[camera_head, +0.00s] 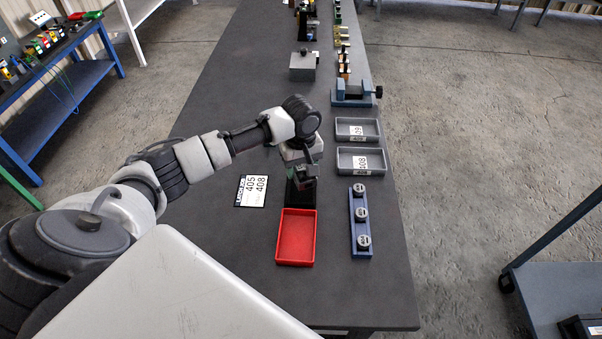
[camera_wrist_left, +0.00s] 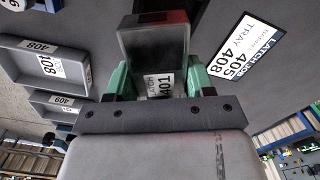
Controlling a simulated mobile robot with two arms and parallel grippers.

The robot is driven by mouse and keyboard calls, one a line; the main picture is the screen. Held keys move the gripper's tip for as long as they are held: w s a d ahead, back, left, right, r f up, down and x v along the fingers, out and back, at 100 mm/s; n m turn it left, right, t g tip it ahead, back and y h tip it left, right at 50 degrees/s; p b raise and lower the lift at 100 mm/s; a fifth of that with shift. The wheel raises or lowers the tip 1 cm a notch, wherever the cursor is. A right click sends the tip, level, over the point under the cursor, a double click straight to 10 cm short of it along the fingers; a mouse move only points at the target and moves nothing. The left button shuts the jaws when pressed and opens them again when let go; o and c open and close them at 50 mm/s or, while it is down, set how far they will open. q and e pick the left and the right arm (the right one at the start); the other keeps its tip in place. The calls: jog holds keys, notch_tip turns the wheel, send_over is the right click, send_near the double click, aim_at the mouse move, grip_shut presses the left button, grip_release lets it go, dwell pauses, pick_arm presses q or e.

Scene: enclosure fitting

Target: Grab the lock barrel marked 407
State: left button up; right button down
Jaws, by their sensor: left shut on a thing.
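My left gripper (camera_head: 303,172) is over the dark bench, just beyond the red tray. In the left wrist view its green-padded fingers (camera_wrist_left: 152,84) are shut on a small piece with a white label (camera_wrist_left: 160,86). The label's number looks like 401 or 407; I cannot tell which. A dark block (camera_head: 300,196) is right below the gripper in the head view, and I cannot tell whether the held piece touches it. A blue rail (camera_head: 361,235) to the right holds three round labelled barrels (camera_head: 361,214), too small to read. My right gripper is not in view.
The red tray (camera_head: 281,239) is empty. Grey trays marked 409 (camera_head: 343,123) and 408 (camera_head: 345,153) stand at the right. A printed card (camera_head: 252,191) reading 405 and 408 lies left of the gripper. A blue vise-like fixture (camera_head: 352,94) and a grey block (camera_head: 303,70) stand farther back.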

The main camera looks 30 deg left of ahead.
aim_at(301, 175)
pick_arm(q)
jog(key=shift+f, duration=1.6)
jog(key=shift+f+p, duration=0.35)
jog(key=shift+f, duration=0.1)
jog(key=o, duration=1.1)
jog(key=shift+d, duration=0.1)
jog(key=shift+o, duration=0.5)
jog(key=shift+r, duration=0.1)
